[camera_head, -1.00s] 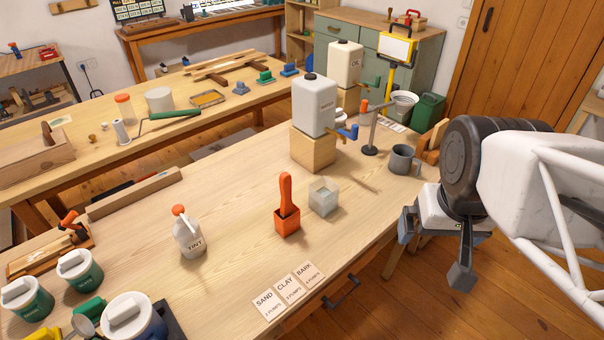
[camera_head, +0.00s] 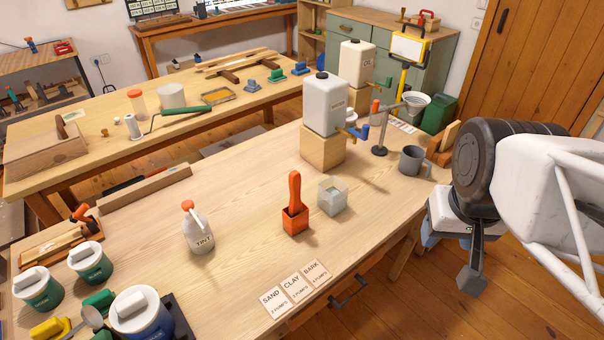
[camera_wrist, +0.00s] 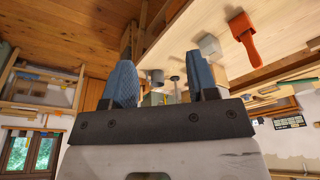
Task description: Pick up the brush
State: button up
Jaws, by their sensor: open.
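An orange upright handle (camera_head: 295,189) rises from an orange square cup (camera_head: 295,218) near the front middle of the bench. This looks like the brush; its lower end is hidden in the cup. The orange handle and cup also show in the wrist view (camera_wrist: 244,36), at the upper right. My gripper (camera_head: 450,255) hangs past the bench's right front edge, well to the right of the brush. Its two blue-padded fingers are spread apart in the wrist view (camera_wrist: 163,80), with nothing held between them.
A water container (camera_head: 325,105) on a wooden block and a grey mug (camera_head: 412,160) stand farther back. A tint bottle (camera_head: 198,230) is to the left. Label cards (camera_head: 295,285) lie at the front edge.

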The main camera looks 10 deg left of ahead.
jog(key=m+g, duration=0.3)
jog(key=m, duration=0.6)
send_near(293, 173)
jog(key=f, duration=0.5)
jog(key=shift+s+d+f, duration=0.1)
jog(key=shift+s+d, duration=0.05)
jog(key=shift+d, duration=0.1)
jog(key=shift+a+f, duration=0.15)
jog(key=shift+a, duration=0.1)
jog(key=shift+f, duration=0.15)
jog(key=shift+f, duration=1.15)
